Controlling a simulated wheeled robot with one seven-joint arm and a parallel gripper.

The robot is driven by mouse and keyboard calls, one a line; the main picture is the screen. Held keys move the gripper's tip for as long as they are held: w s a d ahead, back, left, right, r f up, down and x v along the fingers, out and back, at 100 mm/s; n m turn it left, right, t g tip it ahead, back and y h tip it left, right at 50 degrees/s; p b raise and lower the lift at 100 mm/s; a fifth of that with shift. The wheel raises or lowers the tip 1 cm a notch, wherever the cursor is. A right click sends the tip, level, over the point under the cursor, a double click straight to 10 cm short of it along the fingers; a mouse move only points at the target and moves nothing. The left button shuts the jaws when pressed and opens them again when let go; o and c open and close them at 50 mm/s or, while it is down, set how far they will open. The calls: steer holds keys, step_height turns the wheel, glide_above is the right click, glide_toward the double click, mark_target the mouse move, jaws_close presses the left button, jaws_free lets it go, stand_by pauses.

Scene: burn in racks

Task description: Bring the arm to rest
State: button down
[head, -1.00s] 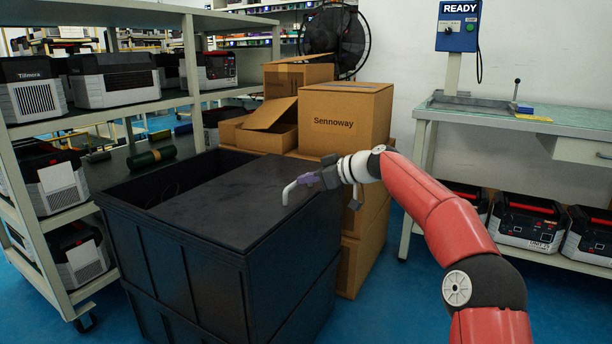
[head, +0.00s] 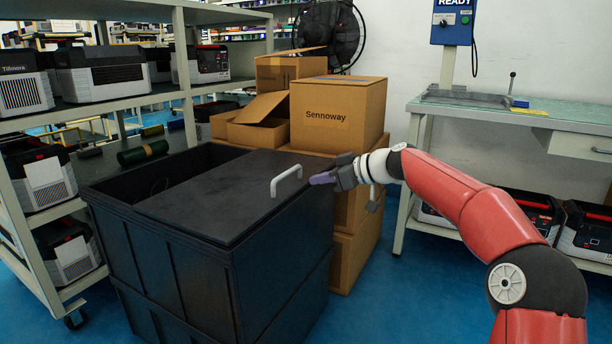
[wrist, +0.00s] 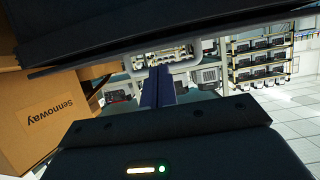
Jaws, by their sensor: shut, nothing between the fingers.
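My red and white arm (head: 460,200) reaches in from the right in the head view. My gripper (head: 322,179) points left with its purple fingers together and nothing between them. It is just right of the pale handle (head: 286,180) on the black bin's lid (head: 225,190), and a small gap seems to separate them. In the wrist view the closed fingers (wrist: 158,88) stand up from the dark gripper body, with the dark lid edge above them.
The black bin (head: 200,270) stands in front. Stacked cardboard boxes (head: 338,115) rise close behind my gripper. A shelf rack (head: 95,110) with power units is on the left. A workbench (head: 530,120) is on the right. Blue floor (head: 400,300) is clear between.

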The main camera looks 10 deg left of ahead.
steer(key=s+d+f+m+t+h, duration=0.1)
steer(key=s+d+f+m+h, duration=0.35)
steer(key=s+d, duration=0.7)
steer(key=s+d+f+m+h, duration=0.45)
steer(key=s+d, duration=0.25)
steer(key=s, duration=0.9)
steer(key=s+d+f+m+t+h, duration=0.1)
steer(key=s+d+f+m+h, duration=0.35)
steer(key=s+d, duration=0.7)
step_height(320, 180, up, 13)
steer(key=s+a+m+p, duration=0.1)
steer(key=s+a+p, duration=0.1)
steer(key=p, duration=1)
steer(key=shift+s+p, duration=0.3)
steer(key=shift+s, duration=0.1)
steer(key=shift+f+y, duration=0.1)
steer(key=shift+y, duration=0.15)
